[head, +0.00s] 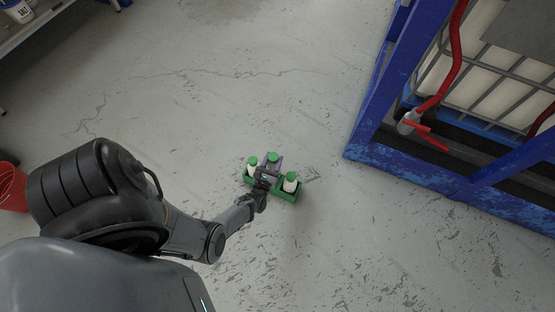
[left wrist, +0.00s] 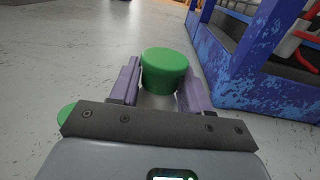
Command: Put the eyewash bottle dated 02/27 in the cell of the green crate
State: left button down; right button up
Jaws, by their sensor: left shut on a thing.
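The green crate (head: 288,196) stands on the floor near the middle of the head view. My left gripper (head: 271,164) is at the crate's middle, shut on a third green-capped bottle (head: 273,157). In the left wrist view its cap (left wrist: 165,70) shows between the two purple fingers. I cannot tell whether this bottle is inside the middle cell or just above it. No date is readable. My right gripper is not in view.
A blue steel frame (head: 455,180) with a caged white tank and a red hose (head: 455,60) stands at the right. A red bucket (head: 12,188) is at the left edge, and a shelf (head: 35,25) is at the upper left. The floor around the crate is clear.

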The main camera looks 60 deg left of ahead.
aim_at(270, 167)
pick_arm(q)
jog(key=f+b, duration=0.2)
jog(key=s+f+b, duration=0.1)
jog(key=f, duration=0.2)
jog(key=shift+s+f+b, duration=0.15)
jog(key=shift+b, duration=0.2)
jog(key=shift+w+f+b, duration=0.4)
jog(key=f+b, duration=0.2)
jog(key=f, duration=0.1)
jog(key=shift+s+f+b, duration=0.1)
jog(key=shift+s+b, duration=0.1)
jog(key=shift+b, duration=0.15)
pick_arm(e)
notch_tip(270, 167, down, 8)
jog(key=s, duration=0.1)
pick_arm(q)
jog(key=shift+w, duration=0.15)
jog(key=c, duration=1)
grip_release()
jog(key=shift+f, duration=0.15)
jog(key=o, duration=0.5)
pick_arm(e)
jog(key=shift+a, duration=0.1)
